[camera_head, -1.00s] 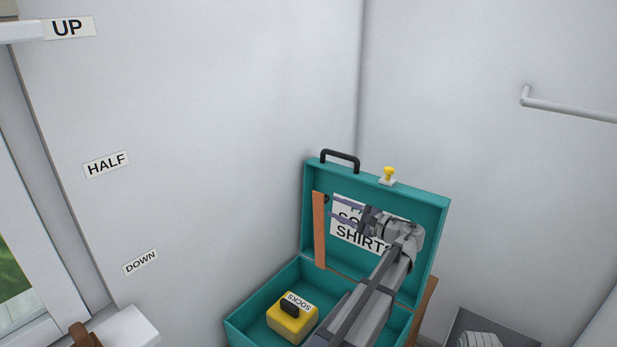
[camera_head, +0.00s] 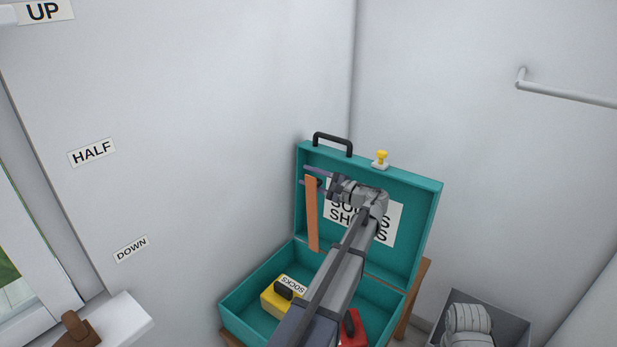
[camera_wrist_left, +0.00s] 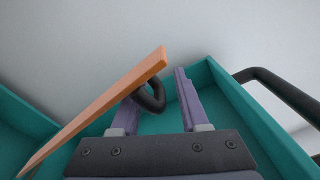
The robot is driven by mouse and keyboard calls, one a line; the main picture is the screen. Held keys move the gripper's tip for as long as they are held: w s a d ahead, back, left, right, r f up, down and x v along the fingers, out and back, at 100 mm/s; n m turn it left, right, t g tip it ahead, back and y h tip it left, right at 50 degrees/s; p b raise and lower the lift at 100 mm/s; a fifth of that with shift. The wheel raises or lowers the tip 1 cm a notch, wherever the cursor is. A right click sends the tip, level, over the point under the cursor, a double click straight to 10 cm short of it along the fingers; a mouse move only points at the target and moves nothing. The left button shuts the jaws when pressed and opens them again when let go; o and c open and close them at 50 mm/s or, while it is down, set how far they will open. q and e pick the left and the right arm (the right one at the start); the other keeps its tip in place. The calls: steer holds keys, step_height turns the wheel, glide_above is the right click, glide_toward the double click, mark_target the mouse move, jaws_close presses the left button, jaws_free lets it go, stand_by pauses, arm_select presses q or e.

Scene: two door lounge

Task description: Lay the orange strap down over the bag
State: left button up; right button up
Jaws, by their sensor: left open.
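The bag is a teal case (camera_head: 428,215) with its lid standing open. The orange strap (camera_head: 312,222) stands upright along the left part of the lid's inside. In the left wrist view, the strap (camera_wrist_left: 95,112) slants across the left finger, with a black loop (camera_wrist_left: 152,98) near its upper end. My left gripper (camera_head: 305,176) is open at the strap's top end. Its two purple fingers (camera_wrist_left: 158,105) lie either side of the loop, without closing on it. My left arm hides part of the lid's label and the case's inside. My right gripper is out of view.
A yellow block (camera_head: 270,300) marked SOCKS and a red block (camera_head: 355,330) lie in the case. The lid has a black handle (camera_head: 333,140) and a yellow knob (camera_head: 381,157). A grey bin (camera_head: 500,310) holding a rolled grey item stands right. White walls rise behind.

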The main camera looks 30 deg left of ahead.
arm_select(q)
steer(key=shift+a, duration=0.25)
jaws_close()
stand_by(1.4)
